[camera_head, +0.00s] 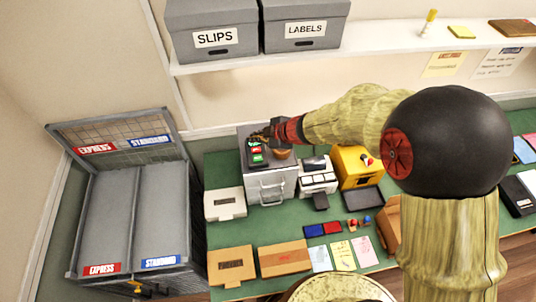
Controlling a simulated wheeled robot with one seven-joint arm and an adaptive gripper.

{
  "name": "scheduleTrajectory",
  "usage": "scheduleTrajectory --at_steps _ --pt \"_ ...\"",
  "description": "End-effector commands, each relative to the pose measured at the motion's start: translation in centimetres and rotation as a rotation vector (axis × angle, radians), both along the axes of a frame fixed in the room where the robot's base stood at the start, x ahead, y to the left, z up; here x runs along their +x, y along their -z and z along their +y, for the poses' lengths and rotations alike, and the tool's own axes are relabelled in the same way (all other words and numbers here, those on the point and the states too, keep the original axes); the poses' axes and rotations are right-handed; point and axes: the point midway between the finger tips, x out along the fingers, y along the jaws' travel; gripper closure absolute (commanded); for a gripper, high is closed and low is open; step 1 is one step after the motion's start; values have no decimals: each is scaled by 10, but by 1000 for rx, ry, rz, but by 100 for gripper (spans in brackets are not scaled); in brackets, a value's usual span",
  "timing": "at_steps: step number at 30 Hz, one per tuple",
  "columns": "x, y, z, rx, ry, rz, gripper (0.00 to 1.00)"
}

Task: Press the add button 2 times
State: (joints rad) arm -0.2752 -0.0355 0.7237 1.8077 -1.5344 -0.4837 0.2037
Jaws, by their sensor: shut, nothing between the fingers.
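A grey box-shaped machine (277,187) with a front handle stands on the green bench. Its top carries a dark panel with small green buttons (257,158). Their labels are too small to read, so I cannot tell which one is the add button. My gripper (261,137) is over the back part of this panel, reaching in from the right. It is shut and holds nothing. The gripper hides part of the panel, and I cannot tell whether its fingertips touch a button.
A white label printer (317,178) and a yellow machine (357,167) stand right of the grey machine. A white box (225,204) is at its left. A shelf (379,47) with grey boxes hangs above. Sorting bins labelled EXPRESS and STANDARD (107,215) are far left.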

Motion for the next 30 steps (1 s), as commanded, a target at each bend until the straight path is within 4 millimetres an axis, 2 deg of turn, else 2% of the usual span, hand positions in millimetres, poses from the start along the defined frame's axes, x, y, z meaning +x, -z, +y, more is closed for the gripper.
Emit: scheduleTrajectory --at_steps 11,16,30 --pt "0 1 0 2 4 4 100" --pt "0 7 0 2 4 2 100" --pt "0 53 0 3 5 3 100"
